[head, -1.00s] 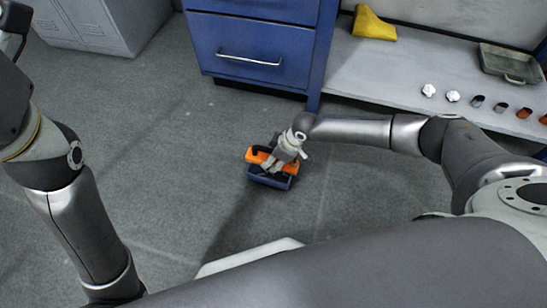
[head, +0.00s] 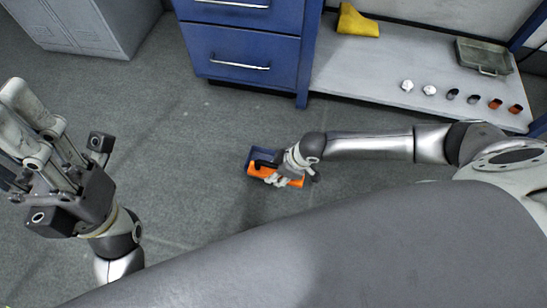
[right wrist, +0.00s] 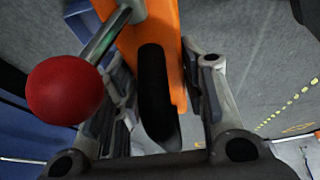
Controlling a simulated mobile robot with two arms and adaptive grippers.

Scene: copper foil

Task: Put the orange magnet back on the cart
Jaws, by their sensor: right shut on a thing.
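The orange magnet (head: 294,183) has an orange body, a dark blue part and a black handle. It hangs in my right gripper (head: 276,178), near the middle of the head view, over the grey floor. In the right wrist view the magnet's orange body (right wrist: 165,25) fills the top middle. The fingers of my right gripper (right wrist: 155,80) are shut around its black handle. A lever with a red ball (right wrist: 65,90) sticks out to the left. My left gripper (head: 35,150) is raised at the left of the head view, far from the magnet; its opening is unclear. I cannot make out a cart.
A blue drawer cabinet (head: 245,40) stands at the back. To its right a grey shelf (head: 370,75) bears a yellow object (head: 357,22), a grey tray (head: 483,57) and a row of small parts. A grey locker (head: 85,22) stands back left. The floor between is clear.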

